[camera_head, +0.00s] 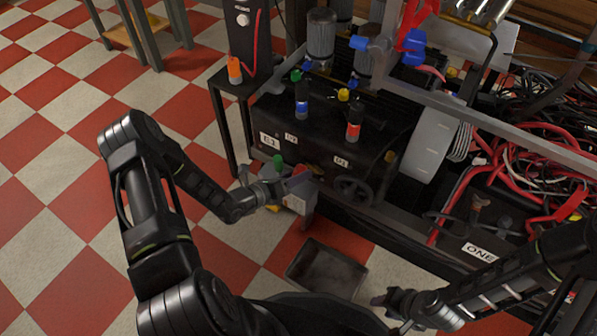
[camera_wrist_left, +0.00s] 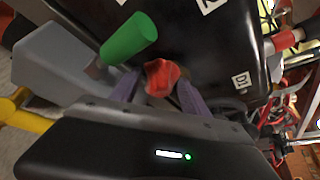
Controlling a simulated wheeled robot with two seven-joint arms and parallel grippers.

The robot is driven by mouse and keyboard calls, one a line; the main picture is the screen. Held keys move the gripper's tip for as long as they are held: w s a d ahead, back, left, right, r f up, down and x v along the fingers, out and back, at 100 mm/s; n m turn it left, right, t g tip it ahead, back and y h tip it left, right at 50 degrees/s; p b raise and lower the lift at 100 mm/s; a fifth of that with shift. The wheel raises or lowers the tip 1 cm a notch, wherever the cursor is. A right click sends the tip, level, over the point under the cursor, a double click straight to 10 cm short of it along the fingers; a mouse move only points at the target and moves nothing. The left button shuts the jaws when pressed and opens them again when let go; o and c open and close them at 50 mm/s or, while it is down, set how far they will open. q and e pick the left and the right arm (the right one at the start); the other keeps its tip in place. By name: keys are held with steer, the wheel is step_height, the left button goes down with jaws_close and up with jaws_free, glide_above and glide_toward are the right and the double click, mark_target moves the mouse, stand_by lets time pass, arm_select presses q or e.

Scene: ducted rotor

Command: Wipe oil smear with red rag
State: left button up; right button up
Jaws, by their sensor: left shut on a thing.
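The red rag (camera_wrist_left: 162,77) shows as a small crumpled piece between the two fingers of my left gripper (camera_wrist_left: 156,88) in the left wrist view. The gripper is shut on it. In the head view my left gripper (camera_head: 296,183) is low in front of the black machine box (camera_head: 330,125), and a bit of red shows at its tip. I cannot make out the oil smear in either view. My right gripper (camera_head: 388,300) is near the bottom edge of the head view, away from the machine; its finger opening is unclear.
A dark tray (camera_head: 325,270) lies on the checkered floor. Bottles stand on the machine box. A handwheel (camera_head: 354,192) juts from its front. Red cables (camera_head: 540,165) tangle at right.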

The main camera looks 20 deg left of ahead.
arm_select(q)
steer(key=shift+s+a+p, duration=0.15)
steer(key=shift+s+p, duration=0.2)
steer(key=shift+s, duration=0.8)
steer(key=shift+s+a+p, duration=0.1)
steer(key=shift+s+p, duration=0.25)
steer(key=shift+s, duration=0.8)
steer(key=shift+s+a+p, duration=0.2)
steer(key=shift+s+p, duration=0.2)
steer(key=shift+s, duration=1.1)
